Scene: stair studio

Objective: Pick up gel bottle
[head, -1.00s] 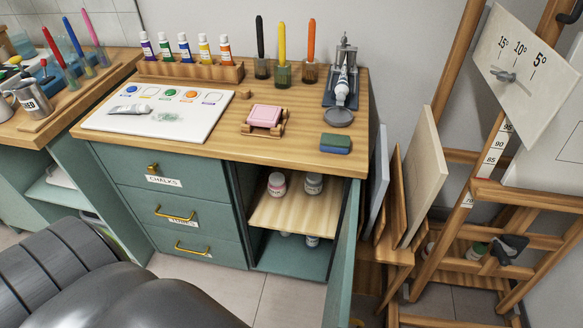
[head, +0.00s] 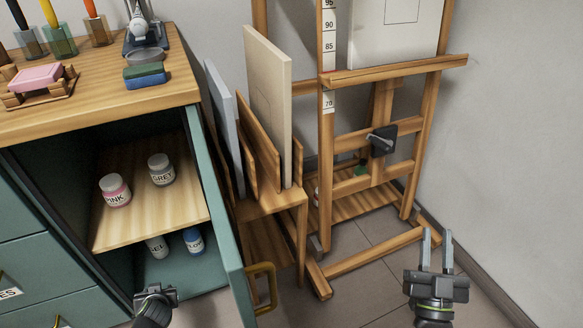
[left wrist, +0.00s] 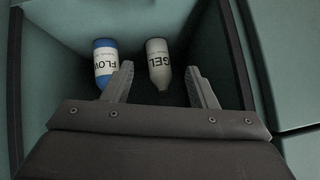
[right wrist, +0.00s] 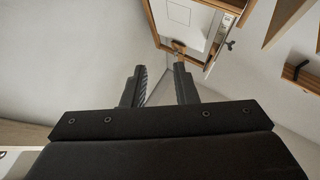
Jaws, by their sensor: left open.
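The gel bottle (head: 157,248) stands on the cabinet floor under the shelf, partly hidden by the shelf edge. In the left wrist view the white gel bottle (left wrist: 158,62), labelled GEL, lies ahead between the finger lines. My left gripper (left wrist: 160,88) is open and empty, its fingers pointing at the bottle with a gap left. In the head view the left gripper (head: 155,292) is low in front of the cabinet, its fingers hard to make out. My right gripper (head: 436,240) is open and empty, raised in front of the easel; it also shows in the right wrist view (right wrist: 160,85).
A blue-and-white flow bottle (left wrist: 105,62) stands close beside the gel bottle. The wooden shelf (head: 140,215) above holds a pink jar (head: 115,190) and a grey jar (head: 161,169). The open cabinet door (head: 222,215) stands at the right. The canvas rack (head: 272,205) is beyond it.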

